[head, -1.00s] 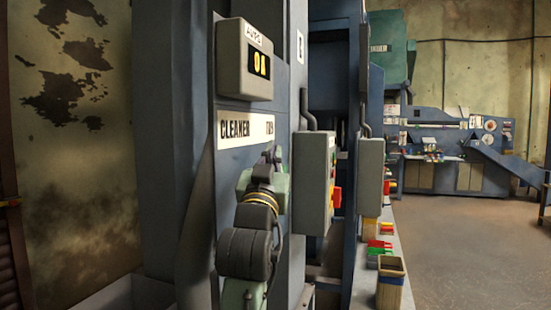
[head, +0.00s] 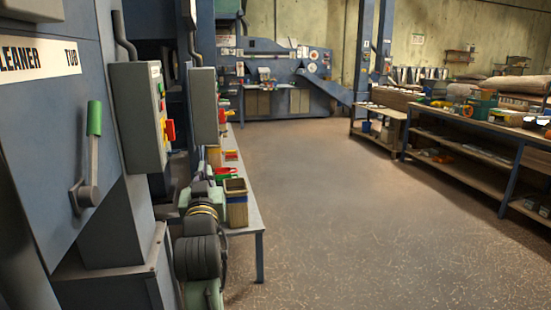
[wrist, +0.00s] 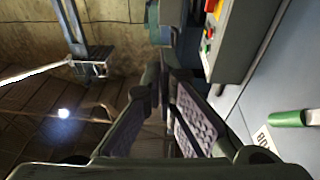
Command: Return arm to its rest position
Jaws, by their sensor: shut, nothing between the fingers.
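My arm (head: 203,250) is folded low in the head view, in front of the side bench and right of the blue cleaner machine. My gripper (wrist: 163,80) shows in the wrist view with its padded fingers brought together at the tips. Nothing is between them. The gripper is apart from the green-gripped lever (head: 92,140) on the cleaner panel. This lever's green grip also shows at the right in the wrist view (wrist: 292,119).
A grey control box (head: 140,115) with coloured buttons stands close left of my arm. A bench (head: 247,215) with a tan bin (head: 236,202) is just beyond it. Open floor (head: 320,210) lies to the right, bounded by a long workbench (head: 450,140).

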